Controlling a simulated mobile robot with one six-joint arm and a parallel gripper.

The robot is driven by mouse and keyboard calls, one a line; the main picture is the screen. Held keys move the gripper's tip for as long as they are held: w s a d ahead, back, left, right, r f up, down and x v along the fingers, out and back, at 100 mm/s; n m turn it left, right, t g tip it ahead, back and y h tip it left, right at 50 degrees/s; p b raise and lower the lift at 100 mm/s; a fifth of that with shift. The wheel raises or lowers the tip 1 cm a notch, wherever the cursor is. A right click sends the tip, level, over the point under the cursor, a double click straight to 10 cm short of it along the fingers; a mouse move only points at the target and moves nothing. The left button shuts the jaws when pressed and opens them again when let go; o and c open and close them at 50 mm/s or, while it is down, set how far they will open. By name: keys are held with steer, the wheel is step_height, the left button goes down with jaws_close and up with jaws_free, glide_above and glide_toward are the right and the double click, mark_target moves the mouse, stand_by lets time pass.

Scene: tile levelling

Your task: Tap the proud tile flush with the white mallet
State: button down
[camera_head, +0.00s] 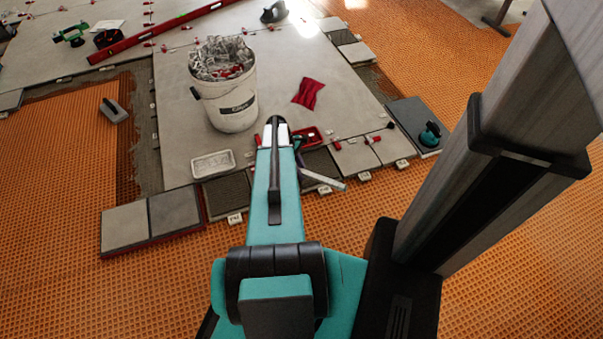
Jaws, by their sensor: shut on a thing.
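My arm reaches forward from the bottom, and its forearm covers most of my gripper (299,148), of which a small dark and teal part shows just right of the forearm. It is shut on what appears to be the white mallet (323,179), seen as a pale stick slanting down to the right over the front edge of the tiling. Its head cannot be made out. I cannot tell from here which tile stands proud.
A white bucket (232,108) full of clips stands on the large tile. A pale tray (213,164), a red cloth (308,93) and a red tray (307,136) lie near. A teal-handled tool (430,134) sits at right. Orange matting (480,230) is open in front.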

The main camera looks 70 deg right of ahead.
stand_by(0.4)
steer(key=shift+f+b, duration=3.25)
steer(key=shift+f, duration=1.05)
step_height(320, 180, up, 5)
steer(key=p, duration=0.4)
steer(key=shift+f, duration=0.1)
steer(key=shift+f, duration=0.1)
step_height(320, 180, down, 6)
steer(key=shift+d+r+b, duration=0.1)
steer(key=shift+r+b, duration=0.1)
steer(key=shift+b, duration=0.3)
step_height(320, 180, up, 6)
steer(key=p, duration=0.4)
steer(key=shift+f, duration=0.2)
